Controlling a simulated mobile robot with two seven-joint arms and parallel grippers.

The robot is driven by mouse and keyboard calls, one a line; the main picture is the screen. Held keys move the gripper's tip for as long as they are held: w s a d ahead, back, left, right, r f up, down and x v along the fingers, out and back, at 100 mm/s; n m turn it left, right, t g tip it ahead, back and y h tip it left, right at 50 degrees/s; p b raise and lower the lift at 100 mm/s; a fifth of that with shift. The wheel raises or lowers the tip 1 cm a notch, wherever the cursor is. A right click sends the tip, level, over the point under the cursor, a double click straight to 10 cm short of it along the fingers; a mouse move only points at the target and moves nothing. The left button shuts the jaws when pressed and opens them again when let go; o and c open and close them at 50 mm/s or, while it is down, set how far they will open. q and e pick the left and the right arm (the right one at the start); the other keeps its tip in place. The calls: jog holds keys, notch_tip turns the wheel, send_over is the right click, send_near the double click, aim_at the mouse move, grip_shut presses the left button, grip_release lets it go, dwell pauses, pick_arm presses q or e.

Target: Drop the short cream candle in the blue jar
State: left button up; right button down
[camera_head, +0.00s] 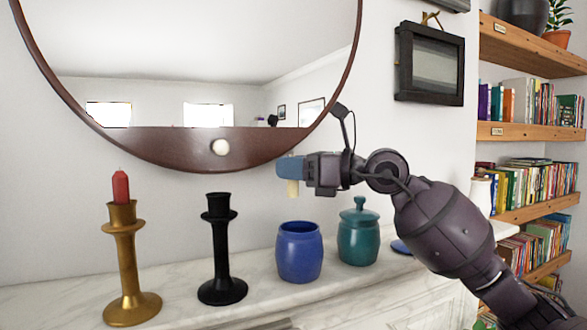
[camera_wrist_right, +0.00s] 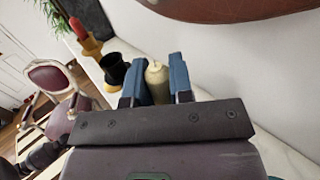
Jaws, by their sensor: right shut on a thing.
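The short cream candle (camera_head: 293,188) hangs below the blue fingers of my right gripper (camera_head: 290,168) in the head view. The right wrist view shows the candle (camera_wrist_right: 157,82) between the two fingers of the right gripper (camera_wrist_right: 157,80), which is shut on it. The open blue jar (camera_head: 299,252) stands on the marble mantel below the candle, with a clear gap between them. The jar's inside is mostly hidden. A blue disc (camera_head: 402,247), perhaps a lid, lies right of the teal jar, partly hidden by my arm. My left gripper is not in view.
A lidded teal jar (camera_head: 358,236) stands right of the blue jar. A black candlestick (camera_head: 221,250) and a gold candlestick (camera_head: 126,265) with a red candle (camera_head: 121,187) stand to the left. A round mirror (camera_head: 190,150) hangs behind. The mantel (camera_head: 70,303) has bare room at its left.

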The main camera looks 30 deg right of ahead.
aim_at(291, 196)
jog(key=shift+a+f+b, duration=0.1)
jog(key=shift+f+b, duration=0.25)
jog(key=shift+f, duration=0.05)
jog(key=shift+f+b, duration=1.3)
jog(key=shift+f, duration=1)
jog(key=c, duration=1.1)
grip_release()
jog(key=shift+c, duration=0.2)
jog(key=shift+o, duration=1.1)
jog(key=o, duration=0.5)
jog(key=shift+c, duration=0.2)
jog(key=shift+r, duration=0.1)
